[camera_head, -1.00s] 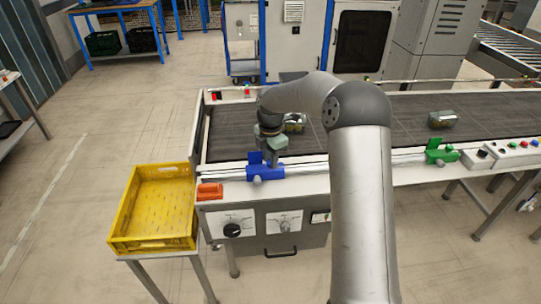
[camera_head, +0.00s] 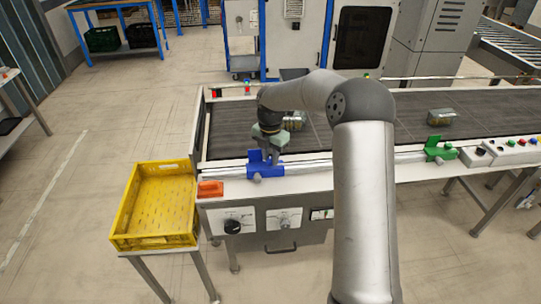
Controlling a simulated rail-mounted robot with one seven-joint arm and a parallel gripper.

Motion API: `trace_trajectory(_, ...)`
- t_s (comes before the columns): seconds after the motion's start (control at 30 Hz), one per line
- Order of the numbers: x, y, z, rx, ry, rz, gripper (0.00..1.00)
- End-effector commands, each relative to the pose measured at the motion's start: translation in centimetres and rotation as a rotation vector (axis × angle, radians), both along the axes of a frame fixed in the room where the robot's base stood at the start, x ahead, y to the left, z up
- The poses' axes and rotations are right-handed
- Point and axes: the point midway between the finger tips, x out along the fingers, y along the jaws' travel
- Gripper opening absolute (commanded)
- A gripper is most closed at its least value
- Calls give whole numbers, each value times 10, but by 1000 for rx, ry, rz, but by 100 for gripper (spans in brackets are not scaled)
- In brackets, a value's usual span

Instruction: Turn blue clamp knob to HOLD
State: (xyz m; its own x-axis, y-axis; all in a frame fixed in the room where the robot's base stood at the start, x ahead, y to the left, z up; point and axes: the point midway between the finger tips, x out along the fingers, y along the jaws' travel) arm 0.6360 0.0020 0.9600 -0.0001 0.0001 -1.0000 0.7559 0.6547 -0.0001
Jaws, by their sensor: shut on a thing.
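The blue clamp (camera_head: 264,172) sits on the rail along the near edge of the conveyor. It has an upright blue plate at its left and a small grey knob (camera_head: 257,180) low on its front. My gripper (camera_head: 271,155) points down at the clamp from above, touching or right behind its top. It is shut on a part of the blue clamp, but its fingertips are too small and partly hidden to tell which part. The knob's marking and its HOLD position cannot be read.
A green clamp (camera_head: 439,152) sits farther right on the rail. Packs lie on the belt, one (camera_head: 440,117) at right and one (camera_head: 293,121) behind my wrist. An orange block (camera_head: 210,189) and a yellow crate (camera_head: 118,222) are at left. A black dial (camera_head: 232,227) is on the front panel.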

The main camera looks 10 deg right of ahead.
Motion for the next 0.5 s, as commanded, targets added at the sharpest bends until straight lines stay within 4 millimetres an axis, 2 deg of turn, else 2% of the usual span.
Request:
trace_trajectory(0.07, 0, 0, 1, -1, -2, 1, 2)
trace_trajectory(0.1, 0, 0, 1, -1, -2, 1, 33)
trace_trajectory(0.17, 0, 0, 1, 0, -1, 1, 47)
trace_trajectory(0.5, 1, 1, 1, 2, -5, 0, 47)
